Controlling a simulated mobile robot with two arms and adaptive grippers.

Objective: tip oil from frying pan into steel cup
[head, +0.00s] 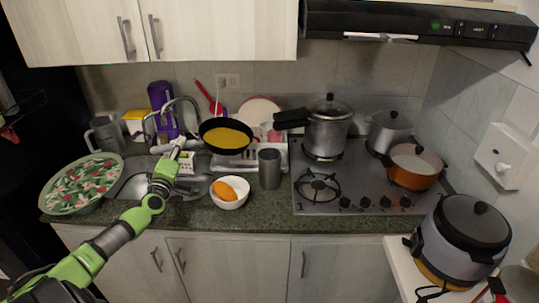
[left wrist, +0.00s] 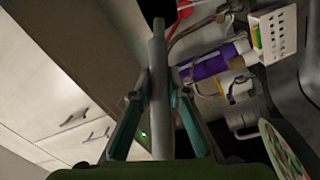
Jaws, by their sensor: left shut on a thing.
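The black frying pan (head: 204,128) with yellow oil (head: 226,138) in it is held up above the back of the counter. It looks about level. My left gripper (head: 180,146) is at the pan's left side, shut on its handle. In the left wrist view, a grey bar-like handle (left wrist: 158,115) runs between the fingers of my left gripper (left wrist: 158,78). The steel cup (head: 269,169) stands upright on the counter, to the right of and below the pan in the picture, apart from it. The inside of the cup is hard to see.
A white bowl with orange food (head: 230,192) stands left of the cup. A dish rack (head: 278,150) is behind the cup. The stove (head: 330,200) with several pots is to the right. A sink (head: 130,185) and patterned round dish (head: 82,184) are at left.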

